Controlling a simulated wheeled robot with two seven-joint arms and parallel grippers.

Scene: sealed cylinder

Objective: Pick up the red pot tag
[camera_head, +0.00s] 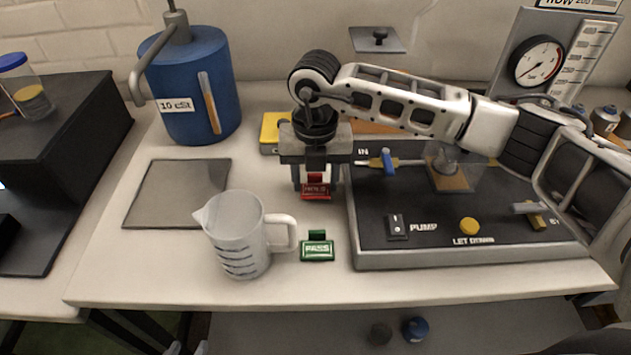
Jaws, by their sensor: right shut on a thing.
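The red pot tag (316,191) is at the middle of the table, left of the black pump panel. My right gripper (316,182) points straight down over it, with its fingers on either side of the tag's upper part, shut on it. The tag appears at or just above the table surface; I cannot tell whether it touches. Its lettering is too small to read surely. My left gripper is not in view.
A green PASS tag (318,248) and a clear measuring jug (240,238) stand close in front. A grey mat (178,193) and blue container (190,88) are left. The pump panel (450,222) with valves is right. A yellow object (270,128) lies behind the gripper.

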